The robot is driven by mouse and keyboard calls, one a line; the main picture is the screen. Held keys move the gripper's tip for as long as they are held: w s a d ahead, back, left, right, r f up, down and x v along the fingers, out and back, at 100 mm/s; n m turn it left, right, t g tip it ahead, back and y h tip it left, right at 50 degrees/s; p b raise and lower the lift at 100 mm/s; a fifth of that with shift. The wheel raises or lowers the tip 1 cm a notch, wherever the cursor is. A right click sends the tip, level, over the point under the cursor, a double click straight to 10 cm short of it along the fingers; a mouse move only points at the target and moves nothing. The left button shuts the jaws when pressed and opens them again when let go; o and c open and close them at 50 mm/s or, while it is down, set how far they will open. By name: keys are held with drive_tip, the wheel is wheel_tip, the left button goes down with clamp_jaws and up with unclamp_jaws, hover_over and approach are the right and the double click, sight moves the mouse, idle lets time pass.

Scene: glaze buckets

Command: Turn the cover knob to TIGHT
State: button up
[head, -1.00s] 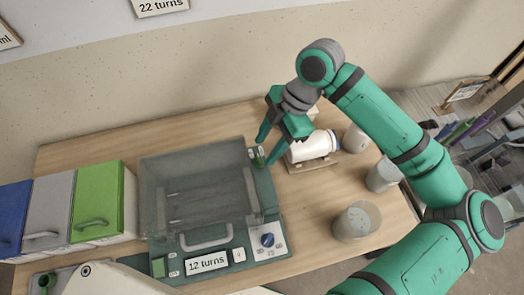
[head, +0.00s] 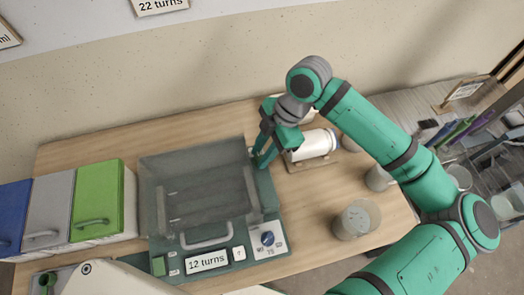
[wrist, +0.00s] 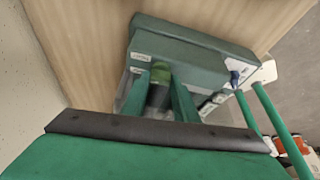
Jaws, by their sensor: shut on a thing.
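The machine (head: 275,205) is a dark green box with a clear grey cover (head: 195,180) lying over its top. The cover knob, a small green post at the box's far right corner, shows between my fingers in the wrist view (wrist: 157,93). My gripper (head: 260,160) points down there and is shut on the knob; it also shows in the wrist view (wrist: 160,103). In the head view my fingers hide most of the knob. Small white labels (wrist: 140,57) sit beside it, too small to read, so I cannot tell its setting.
A blue dial (head: 267,239) and a "12 turns" sign (head: 207,262) are on the front panel. A white jar (head: 312,146) lies on a stand close right of my gripper. Blue, grey and green bins (head: 98,200) stand left.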

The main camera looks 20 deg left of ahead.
drive_tip(key=m+t+y, duration=0.1)
drive_tip(key=m, duration=0.3)
drive_tip(key=shift+s, duration=0.15)
drive_tip(key=shift+s+d+m+t, duration=0.1)
drive_tip(key=shift+m+t, duration=1)
drive_tip(key=shift+m, duration=1.4)
drive_tip(key=o, duration=1.1)
drive_tip(key=shift+c, duration=0.2)
